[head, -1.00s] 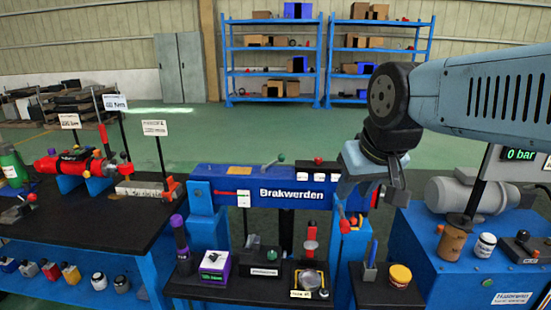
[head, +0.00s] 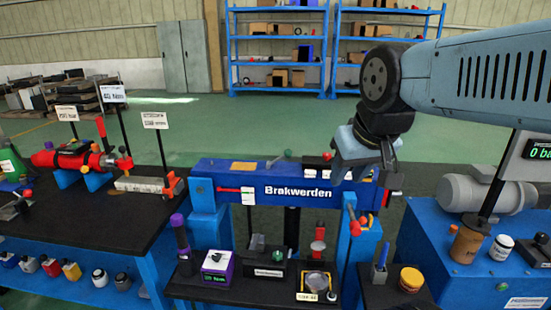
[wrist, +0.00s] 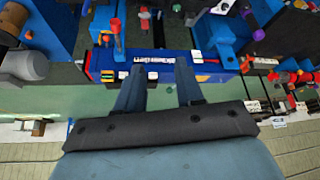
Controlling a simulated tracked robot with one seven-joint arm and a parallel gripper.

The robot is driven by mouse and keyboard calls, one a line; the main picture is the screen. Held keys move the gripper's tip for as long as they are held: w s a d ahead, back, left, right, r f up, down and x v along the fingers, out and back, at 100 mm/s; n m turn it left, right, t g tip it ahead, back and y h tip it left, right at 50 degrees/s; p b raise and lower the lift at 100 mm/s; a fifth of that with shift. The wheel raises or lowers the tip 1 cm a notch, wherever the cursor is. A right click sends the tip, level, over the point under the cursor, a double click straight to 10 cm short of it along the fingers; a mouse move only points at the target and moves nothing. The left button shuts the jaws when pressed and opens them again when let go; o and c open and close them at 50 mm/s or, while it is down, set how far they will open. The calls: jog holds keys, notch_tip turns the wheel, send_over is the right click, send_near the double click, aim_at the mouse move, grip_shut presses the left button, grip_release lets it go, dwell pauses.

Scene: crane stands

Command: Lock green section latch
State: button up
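A small lever with a green knob (head: 288,153) stands on top of the blue beam (head: 225,177) marked "Brakwerden". I take it for the green section latch; whether it is locked I cannot tell. My gripper (head: 350,172) hangs over the beam's right part, to the right of the green knob and apart from it. In the wrist view my gripper (wrist: 158,75) has its two blue fingers well apart with nothing between them. The beam (wrist: 225,70) appears upside down there, beyond the fingertips. I cannot make out the green knob in that view; a finger may hide it.
A red lever (head: 232,189) is on the beam's front left, and a red-tipped handle (head: 355,228) stands at its right end. Small boxes and tools sit on the black shelf (head: 225,290) below. A blue bench with a motor (head: 487,194) is at right; a black table (head: 120,222) is at left.

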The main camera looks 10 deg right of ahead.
jog(key=w+r+n+g, duration=0.2)
jog(key=w+r+n, duration=0.25)
jog(key=w, duration=0.75)
jog(key=n+g+h, duration=0.3)
jog(key=n+h, duration=0.2)
jog(key=n, duration=0.6)
send_over(282, 157)
jog(key=a, duration=0.6)
notch_tip(282, 157, down, 12)
jog(key=x, duration=1.4)
jog(key=shift+r, duration=0.1)
grip_shut()
jog(key=shift+w+r, duration=0.1)
